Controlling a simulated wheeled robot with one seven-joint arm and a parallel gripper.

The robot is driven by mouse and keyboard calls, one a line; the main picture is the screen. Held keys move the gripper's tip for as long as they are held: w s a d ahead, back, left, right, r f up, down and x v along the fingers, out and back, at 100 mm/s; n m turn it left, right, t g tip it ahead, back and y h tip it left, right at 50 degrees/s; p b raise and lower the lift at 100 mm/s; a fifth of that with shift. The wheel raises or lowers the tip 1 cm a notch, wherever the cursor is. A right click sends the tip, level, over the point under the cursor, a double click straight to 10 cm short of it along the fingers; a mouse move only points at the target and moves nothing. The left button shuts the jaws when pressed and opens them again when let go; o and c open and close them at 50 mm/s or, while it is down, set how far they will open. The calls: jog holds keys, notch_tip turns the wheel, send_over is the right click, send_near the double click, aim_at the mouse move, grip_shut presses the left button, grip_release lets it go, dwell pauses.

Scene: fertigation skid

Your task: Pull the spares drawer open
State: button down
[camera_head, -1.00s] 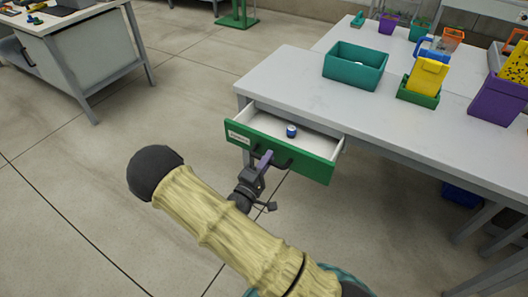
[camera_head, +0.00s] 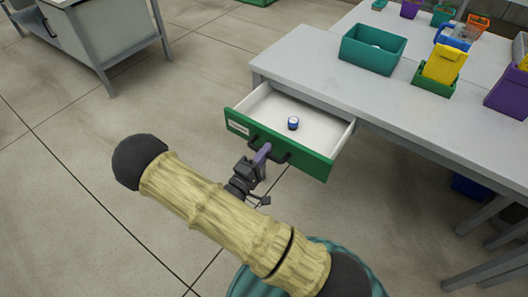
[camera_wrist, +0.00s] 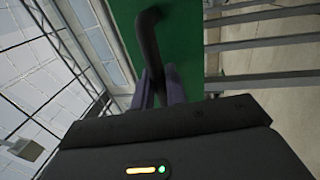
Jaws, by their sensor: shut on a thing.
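The spares drawer (camera_head: 310,163) has a green front with a white label and a dark bar handle (camera_head: 283,154). It stands well out from under the grey table, and its white inside shows. A small blue and white round item (camera_head: 293,123) lies on the drawer floor. My gripper (camera_head: 262,153) is at the drawer front with its purple fingers shut on the handle. In the wrist view the two fingers (camera_wrist: 158,88) close around the dark handle (camera_wrist: 150,45) against the green front. The label's text is too small to read.
The grey table (camera_head: 400,95) carries a teal bin (camera_head: 373,50), a yellow container (camera_head: 444,63) in a green tray, and a purple bin (camera_head: 508,95). Another bench (camera_head: 100,40) stands at the upper left. The floor in front of the drawer is clear.

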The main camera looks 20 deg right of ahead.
jog(key=c, duration=1.5)
grip_release()
jog(key=p+v, duration=0.1)
jog(key=v, duration=1.6)
jog(key=shift+f, duration=0.15)
